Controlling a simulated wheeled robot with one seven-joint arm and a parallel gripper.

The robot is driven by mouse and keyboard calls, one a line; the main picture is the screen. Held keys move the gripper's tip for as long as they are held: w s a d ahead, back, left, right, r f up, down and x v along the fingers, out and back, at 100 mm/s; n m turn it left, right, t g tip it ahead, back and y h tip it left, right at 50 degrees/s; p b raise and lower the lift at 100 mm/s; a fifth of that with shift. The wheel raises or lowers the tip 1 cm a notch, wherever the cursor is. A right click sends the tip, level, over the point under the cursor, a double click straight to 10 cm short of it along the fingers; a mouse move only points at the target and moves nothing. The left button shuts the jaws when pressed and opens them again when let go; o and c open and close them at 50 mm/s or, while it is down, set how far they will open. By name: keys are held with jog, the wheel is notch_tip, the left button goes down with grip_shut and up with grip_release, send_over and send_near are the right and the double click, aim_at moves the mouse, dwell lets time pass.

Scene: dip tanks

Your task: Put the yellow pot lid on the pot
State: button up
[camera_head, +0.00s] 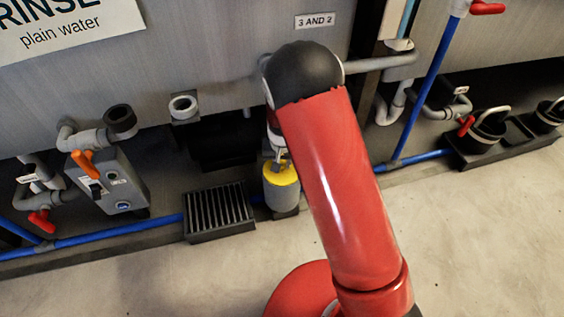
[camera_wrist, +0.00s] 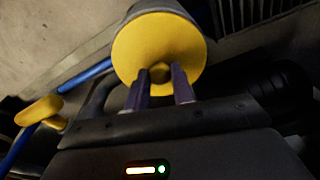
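The yellow lid (camera_head: 281,172) shows as the round top of a grey cylindrical pot (camera_head: 282,196) near the tank's foot. In the wrist view the yellow disc (camera_wrist: 150,42) faces me, with a small knob (camera_wrist: 159,72) and the grey side of the pot (camera_wrist: 162,7) behind it. I see no clear gap between lid and pot. My gripper (camera_wrist: 161,72) has its two fingers on either side of the knob. I cannot tell whether they touch it. In the head view my gripper (camera_head: 278,157) is just above the lid, partly hidden by my red arm.
A black slatted grate (camera_head: 219,210) lies left of the pot. A grey box with an orange lever (camera_head: 108,180) stands further left. Blue pipe (camera_head: 120,232) runs along the floor. Black lidded pots (camera_head: 488,128) sit at right. The wrist view shows another yellow piece (camera_wrist: 38,110).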

jog(key=o, duration=0.4)
jog(key=r, duration=0.4)
jog(key=s+r+p, duration=0.1)
jog(key=r, duration=0.3)
jog(key=r+p, duration=0.1)
jog(key=r, duration=0.3)
jog(key=shift+s+r, duration=0.2)
jog(key=shift+s, duration=0.05)
notch_tip(320, 180, up, 7)
send_over(282, 174)
jog(key=s+d, duration=0.2)
jog(key=d, duration=0.1)
jog(key=s+d+r+t+y, duration=0.1)
jog(key=s+d+r+t, duration=0.1)
jog(key=s+d+r, duration=0.65)
jog(key=s+r, duration=0.1)
jog(key=s, duration=0.3)
jog(key=s+d+r+t, duration=0.1)
jog(key=s+d+r, duration=0.1)
jog(key=s, duration=0.3)
jog(key=s+d+r+t+h, duration=0.1)
jog(key=s+d+r, duration=0.1)
jog(key=s, duration=0.3)
jog(key=shift+s+r, duration=0.3)
jog(key=shift+r, duration=0.35)
